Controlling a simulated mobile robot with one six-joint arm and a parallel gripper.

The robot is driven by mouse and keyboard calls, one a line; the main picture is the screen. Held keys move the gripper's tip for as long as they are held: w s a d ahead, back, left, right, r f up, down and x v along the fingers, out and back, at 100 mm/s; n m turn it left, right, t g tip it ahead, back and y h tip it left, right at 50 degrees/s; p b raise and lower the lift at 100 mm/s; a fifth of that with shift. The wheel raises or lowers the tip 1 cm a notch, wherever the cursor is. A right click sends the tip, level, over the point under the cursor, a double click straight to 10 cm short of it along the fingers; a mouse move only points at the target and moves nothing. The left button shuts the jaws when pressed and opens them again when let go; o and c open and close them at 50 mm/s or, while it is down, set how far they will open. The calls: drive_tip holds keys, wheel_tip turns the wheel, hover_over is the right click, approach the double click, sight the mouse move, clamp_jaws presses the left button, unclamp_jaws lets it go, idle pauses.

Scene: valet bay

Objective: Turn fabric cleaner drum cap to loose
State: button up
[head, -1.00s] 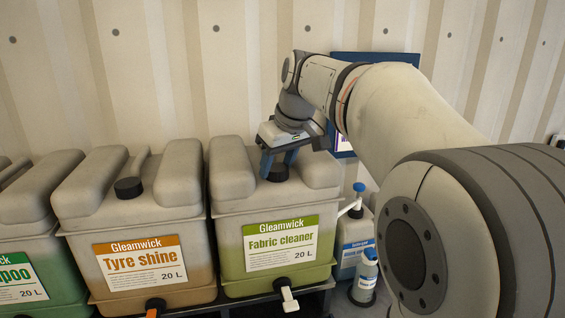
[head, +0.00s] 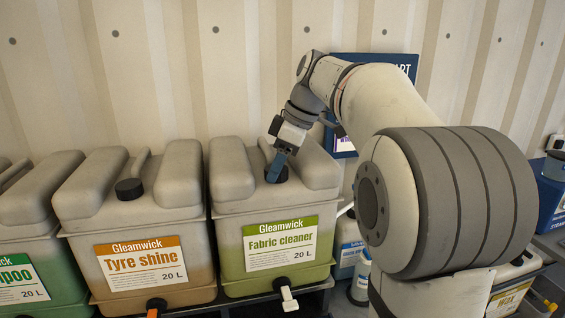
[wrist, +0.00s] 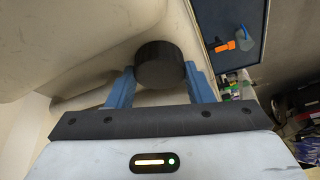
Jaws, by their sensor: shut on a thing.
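The fabric cleaner drum (head: 280,245) has a green label and stands right of the tyre shine drum. Its black cap (head: 283,177) sits in the recess on top, partly hidden behind my gripper (head: 277,170) in the head view. In the wrist view the cap (wrist: 159,66) is between the two blue fingers of my gripper (wrist: 160,82), which are shut on its sides. I cannot tell from the frames how loose the cap is.
The tyre shine drum (head: 140,250) with its own black cap (head: 129,188) stands to the left, close beside. A blue-labelled container (head: 350,255) stands low at the right. A ribbed wall rises behind the drums.

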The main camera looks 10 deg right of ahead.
sight(293, 179)
drive_tip(key=shift+d, duration=0.1)
idle(0.5)
drive_tip(key=o, duration=0.7)
drive_tip(key=shift+s+d, duration=0.1)
drive_tip(key=shift+d, duration=0.1)
drive_tip(key=shift+a, duration=0.15)
drive_tip(key=shift+v, duration=3.95)
